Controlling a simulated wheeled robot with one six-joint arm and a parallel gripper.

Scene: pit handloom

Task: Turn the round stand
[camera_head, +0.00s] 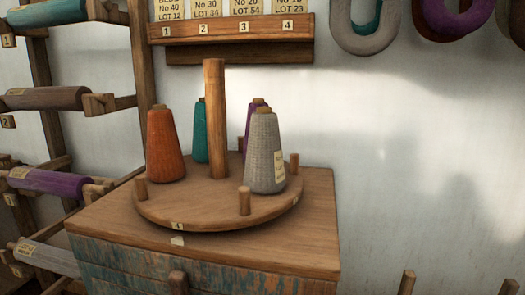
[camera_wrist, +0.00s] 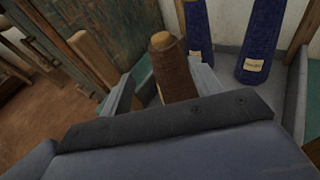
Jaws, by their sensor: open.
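The round stand (camera_head: 205,205) is a wooden disc with a tall central post (camera_head: 215,120) and short pegs round its edge. It carries an orange cone (camera_head: 165,145), a teal cone (camera_head: 200,135), a purple cone (camera_head: 256,104) mostly hidden, and a grey labelled cone (camera_head: 265,152). A "4" tag on its front rim sits above a pale mark (camera_head: 177,241) on the chest. My gripper (camera_wrist: 160,75) shows only in the wrist view, away from the stand's visible area. Its jaws are open, with a brown cone (camera_wrist: 172,72) appearing between them; contact cannot be told.
The stand rests on a worn wooden chest (camera_head: 310,250). A rack of yarn rolls (camera_head: 50,98) is at left, a numbered shelf (camera_head: 235,28) behind, and hanging skeins (camera_head: 365,40) at upper right. In the wrist view, blue cones (camera_wrist: 262,45) stand in a grey tray (camera_wrist: 295,90).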

